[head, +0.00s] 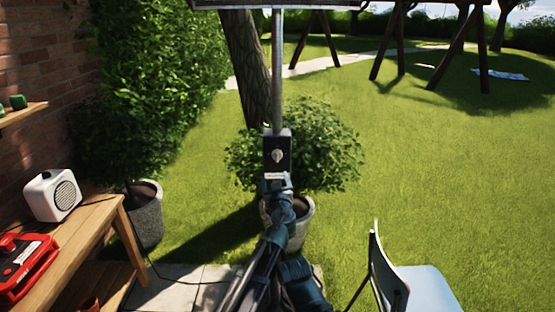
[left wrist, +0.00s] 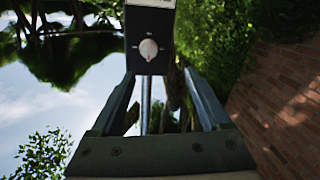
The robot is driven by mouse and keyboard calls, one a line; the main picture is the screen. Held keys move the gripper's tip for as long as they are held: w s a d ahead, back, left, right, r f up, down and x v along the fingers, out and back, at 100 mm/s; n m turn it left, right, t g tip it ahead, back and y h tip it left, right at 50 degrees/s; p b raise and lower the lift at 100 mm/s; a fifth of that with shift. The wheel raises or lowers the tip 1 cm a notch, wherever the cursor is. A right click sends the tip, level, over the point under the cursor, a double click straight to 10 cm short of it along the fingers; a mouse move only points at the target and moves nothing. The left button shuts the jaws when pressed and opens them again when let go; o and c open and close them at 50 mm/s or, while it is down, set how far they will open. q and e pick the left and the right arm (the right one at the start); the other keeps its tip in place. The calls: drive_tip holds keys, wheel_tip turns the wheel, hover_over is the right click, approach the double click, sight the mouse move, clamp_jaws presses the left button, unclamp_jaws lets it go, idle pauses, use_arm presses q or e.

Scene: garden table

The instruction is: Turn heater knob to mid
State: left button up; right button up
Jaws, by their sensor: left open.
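The heater is a dark control box (head: 269,140) on a pale upright pole (head: 277,75). A round silver knob (head: 277,156) sits on the box's front face. In the left wrist view the knob (left wrist: 149,49) shows up close on the dark face, with small marks beside it too small to read. I cannot tell its exact setting. My left gripper (head: 277,181) is just below the knob in the head view. In the left wrist view its two fingers (left wrist: 158,72) are spread, with the knob beyond their tips and nothing between them. My right gripper is not in view.
A potted bush (head: 325,150) stands close behind the box. A wooden bench (head: 85,245) at left holds a white radio (head: 52,195) and a red case (head: 22,265). A pale blue chair (head: 425,288) is at lower right. Open lawn (head: 430,160) lies to the right.

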sight(277, 158)
use_arm(q)
drive_tip(key=shift+h, duration=0.3)
drive_tip(key=w, duration=1.4)
drive_tip(key=shift+d+r, duration=0.25)
drive_tip(key=shift+d, duration=0.15)
clamp_jaws()
